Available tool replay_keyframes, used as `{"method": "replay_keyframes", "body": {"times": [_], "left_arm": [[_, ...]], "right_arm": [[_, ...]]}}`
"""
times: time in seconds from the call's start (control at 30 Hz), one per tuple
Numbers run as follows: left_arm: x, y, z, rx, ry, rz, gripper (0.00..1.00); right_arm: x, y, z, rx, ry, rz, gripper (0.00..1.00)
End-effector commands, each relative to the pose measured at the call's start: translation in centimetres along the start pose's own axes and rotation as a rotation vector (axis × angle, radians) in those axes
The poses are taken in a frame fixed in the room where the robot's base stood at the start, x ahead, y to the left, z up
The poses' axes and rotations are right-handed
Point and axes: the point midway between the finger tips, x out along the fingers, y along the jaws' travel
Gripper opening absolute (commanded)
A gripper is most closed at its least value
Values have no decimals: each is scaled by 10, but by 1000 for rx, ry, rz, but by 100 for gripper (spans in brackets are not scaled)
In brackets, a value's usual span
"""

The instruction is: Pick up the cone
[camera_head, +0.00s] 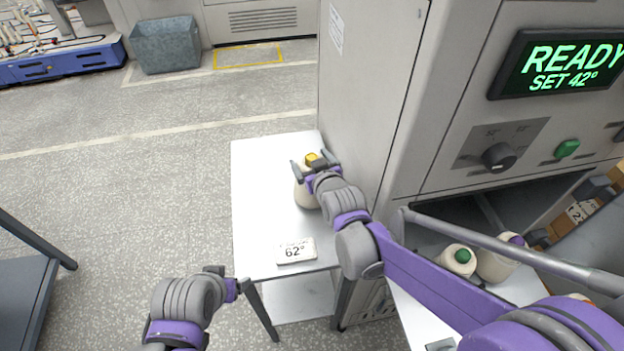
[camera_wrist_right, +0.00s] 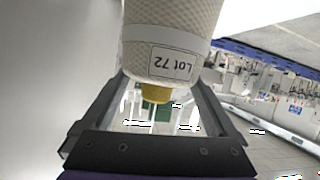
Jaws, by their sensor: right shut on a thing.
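A cream cone (camera_head: 306,196) with a yellow tip (camera_head: 312,158) is at the small white table beside the machine. My right gripper (camera_head: 315,166) is shut on the cone near its tip, partly covering it. In the right wrist view the cone (camera_wrist_right: 170,30) appears upside down between the fingers, with a "Lot 72" label (camera_wrist_right: 174,64). Whether its base touches the table cannot be told. My left gripper (camera_head: 240,284) is low, left of the table's front edge; its fingers are too small to read.
The machine (camera_head: 365,90), reading "READY SET 42°", stands close on the right. More cones, one green-tipped (camera_head: 457,262), stand on a lower right surface. The floor (camera_head: 130,220) at left is clear.

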Motion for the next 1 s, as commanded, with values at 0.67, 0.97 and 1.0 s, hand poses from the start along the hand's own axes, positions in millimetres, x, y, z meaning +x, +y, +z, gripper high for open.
{"method": "replay_keyframes", "body": {"times": [0.67,0.97,1.0], "left_arm": [[-8,0,-9,0,8,0,77],[-11,0,-12,0,11,0,77],[-11,0,-13,0,11,0,77]], "right_arm": [[-23,6,-56,0,1,-1,0],[-37,10,-91,1,1,-1,0],[-38,10,-92,1,0,-1,0]]}}
